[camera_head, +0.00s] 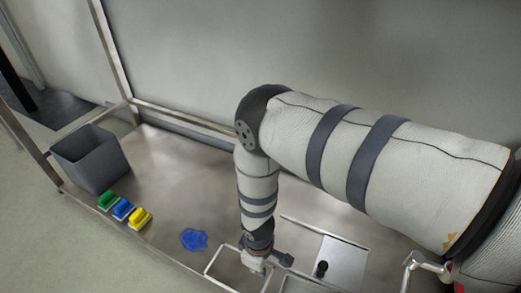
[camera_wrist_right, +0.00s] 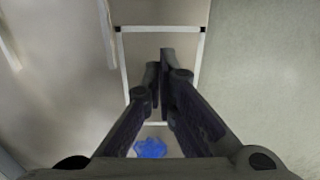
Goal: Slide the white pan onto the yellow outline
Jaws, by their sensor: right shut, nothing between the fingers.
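A pale, white-edged rectangle (camera_head: 209,268) lies on the metal bench beside a blue patch, partly cut off at the bottom of the head view. Its white edge (camera_wrist_right: 160,28) with dark corners also shows in the right wrist view. I cannot tell whether it is the white pan or an outline; no clearly yellow outline shows. My right gripper (camera_head: 254,266) is over its right side in the head view. In the right wrist view the fingers (camera_wrist_right: 166,55) are together and empty, hiding part of the rectangle. I cannot tell if they touch it. My left gripper is not in view.
A grey bin (camera_head: 90,160) stands at the bench's left end. Green (camera_head: 108,200), blue (camera_head: 123,208) and yellow (camera_head: 140,218) blocks line the front edge. A blue patch (camera_head: 193,239) lies beside the rectangle. A grey plate (camera_head: 345,262) and black knob (camera_head: 321,268) are at right.

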